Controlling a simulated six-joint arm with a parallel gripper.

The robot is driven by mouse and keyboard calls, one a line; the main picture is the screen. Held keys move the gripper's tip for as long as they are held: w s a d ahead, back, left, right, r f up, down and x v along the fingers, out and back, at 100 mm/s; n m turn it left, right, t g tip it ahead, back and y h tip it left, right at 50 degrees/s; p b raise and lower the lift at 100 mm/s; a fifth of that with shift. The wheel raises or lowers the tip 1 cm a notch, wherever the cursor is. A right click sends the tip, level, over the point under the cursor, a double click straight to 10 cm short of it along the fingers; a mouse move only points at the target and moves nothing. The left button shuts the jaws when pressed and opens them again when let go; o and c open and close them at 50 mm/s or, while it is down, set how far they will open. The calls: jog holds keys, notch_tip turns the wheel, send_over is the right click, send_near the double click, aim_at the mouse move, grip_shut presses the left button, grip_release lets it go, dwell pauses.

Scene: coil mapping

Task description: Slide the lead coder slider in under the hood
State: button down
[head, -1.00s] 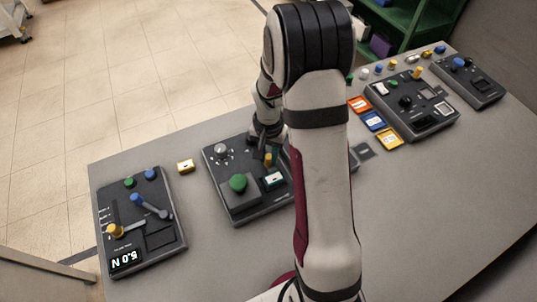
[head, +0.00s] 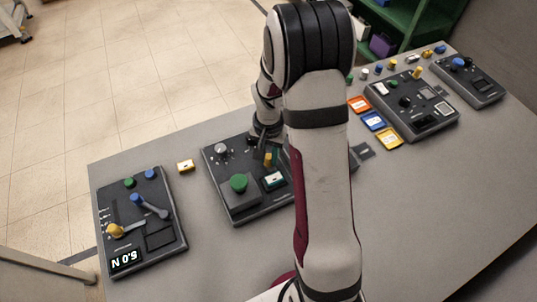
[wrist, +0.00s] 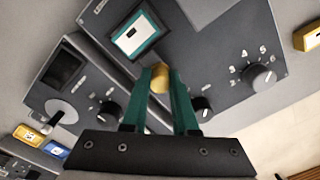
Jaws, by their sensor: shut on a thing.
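My gripper (wrist: 159,78) has its two green fingers shut on a yellow round knob (wrist: 160,84), just above the dark panel. In the head view the yellow knob (head: 268,159) stands on the middle panel (head: 225,207), in front of my wrist. Close by lies a teal-framed piece with a white face (wrist: 133,36); it also shows in the head view (head: 274,180). A raised dark block with a big green button (head: 238,183) is to its left. I cannot tell which part is the hood or how the knob joins the slider. My arm hides the panel's right side.
A numbered grey dial (wrist: 262,77) and a small black dial (wrist: 201,109) sit near my fingers. A yellow block (head: 186,166) lies left of the panel. Another panel (head: 140,225) stands at far left. Coloured cards (head: 373,120) and further panels (head: 412,105) are right.

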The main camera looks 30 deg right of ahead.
jog(key=a, duration=0.4)
jog(key=shift+a, duration=0.25)
jog(key=c, duration=0.7)
grip_release()
notch_tip(320, 180, up, 16)
jog(key=shift+f, duration=0.1)
